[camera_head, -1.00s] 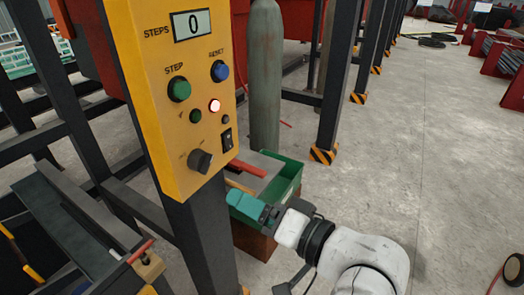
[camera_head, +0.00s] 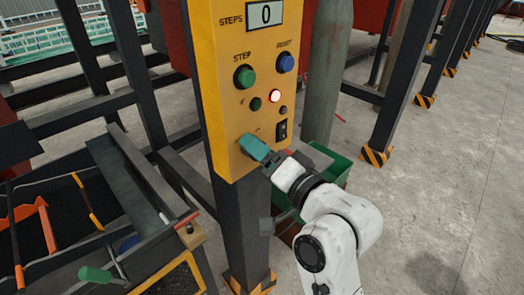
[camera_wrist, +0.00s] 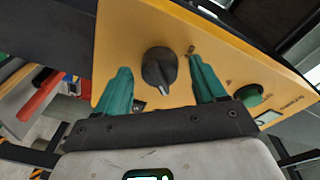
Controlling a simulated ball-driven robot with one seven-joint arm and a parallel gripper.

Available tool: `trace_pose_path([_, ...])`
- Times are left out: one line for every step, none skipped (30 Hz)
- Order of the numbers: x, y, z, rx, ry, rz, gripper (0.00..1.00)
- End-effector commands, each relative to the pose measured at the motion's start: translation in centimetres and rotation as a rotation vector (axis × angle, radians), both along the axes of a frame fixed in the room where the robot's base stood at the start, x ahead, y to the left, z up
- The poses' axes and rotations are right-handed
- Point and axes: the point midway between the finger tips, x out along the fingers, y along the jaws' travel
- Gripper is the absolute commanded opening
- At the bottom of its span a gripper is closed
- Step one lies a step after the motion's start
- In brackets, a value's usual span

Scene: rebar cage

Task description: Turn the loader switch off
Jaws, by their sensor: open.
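The yellow control panel (camera_head: 229,95) stands on a dark post. A black rotary knob (camera_wrist: 158,68) on it sits between my fingers in the wrist view, with a pale mark at its lower edge. I cannot read a label that says which control is the loader switch. In the head view the knob is hidden behind my gripper (camera_head: 252,146), at the panel's lower part. My gripper's teal fingers are open, one on each side of the knob, and I cannot tell whether they touch it. A black rocker switch (camera_head: 281,130) is right of the gripper.
A grey cylinder (camera_head: 326,70) and green bin (camera_head: 332,160) stand behind. A tool cart (camera_head: 95,245) is at left.

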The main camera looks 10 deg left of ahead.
Motion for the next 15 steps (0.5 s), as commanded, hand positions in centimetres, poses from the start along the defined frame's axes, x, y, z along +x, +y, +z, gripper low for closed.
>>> trace_pose_path([0.05,0.07,0.02,0.000,0.000,0.000,0.70])
trace_pose_path([0.07,0.08,0.01,0.000,0.000,0.000,0.70])
trace_pose_path([0.08,0.08,0.00,0.000,0.000,0.000,0.70])
trace_pose_path([0.08,0.07,-0.01,0.000,0.000,0.000,0.70])
trace_pose_path([0.07,0.07,-0.01,0.000,0.000,-0.001,0.70])
trace_pose_path([0.07,0.06,-0.02,0.000,0.000,0.000,0.70])
trace_pose_path([0.07,0.06,-0.02,0.000,0.000,0.000,0.70])
trace_pose_path([0.06,0.05,-0.02,0.000,0.000,0.000,0.69])
trace_pose_path([0.07,0.05,-0.02,-0.001,0.001,-0.001,0.65])
trace_pose_path([0.06,0.04,-0.02,-0.001,0.001,-0.001,0.62])
trace_pose_path([0.06,0.04,-0.02,-0.001,0.001,-0.001,0.60])
trace_pose_path([0.06,0.03,-0.03,-0.001,0.001,-0.001,0.56])
trace_pose_path([0.06,0.03,-0.03,-0.001,0.001,-0.001,0.53])
trace_pose_path([0.06,0.03,-0.03,-0.001,0.001,-0.001,0.50])
trace_pose_path([0.06,0.03,-0.03,-0.001,0.001,-0.001,0.46])
